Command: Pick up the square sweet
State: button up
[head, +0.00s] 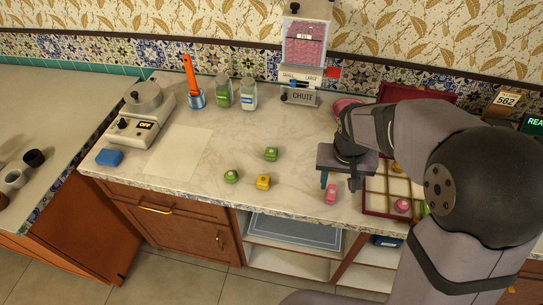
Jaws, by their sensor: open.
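My gripper (338,183) is open, with its two blue fingertips pointing down near the counter's front edge. A small pink sweet (331,195) shows just below and between the fingertips; it looks blocky, but its exact shape is hard to tell. Whether the fingers touch it cannot be told. To the left, apart from the gripper, a yellow blocky sweet (263,182), a green blocky sweet (271,154) and a rounder green sweet (231,176) lie on the pale counter (205,200).
A red compartment box (368,197) right of the gripper holds some sweets, including a pink one (402,206); my arm hides part of it. A chute dispenser (303,55), jars (248,94) and an orange-handled tool (191,75) stand behind. A scale (145,115) is left. The counter's middle is mostly free.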

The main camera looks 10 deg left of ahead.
jog(key=w+a+f+t, duration=0.1)
jog(key=w+a+f, duration=0.1)
jog(key=w+a, duration=0.6)
jog(key=t+b, duration=0.2)
send_near(271, 152)
jog(key=f, duration=0.1)
jog(key=shift+y, duration=0.4)
jog(key=shift+w+d+p+x, duration=0.2)
jog(key=shift+p+x, duration=0.75)
jog(key=shift+x, duration=0.6)
jog(key=shift+w+d+p+x, duration=0.15)
jog(key=shift+p+x, duration=0.75)
jog(key=shift+x, duration=0.7)
jog(key=shift+w+f, duration=0.25)
jog(key=shift+f, duration=0.25)
jog(key=c, duration=1.1)
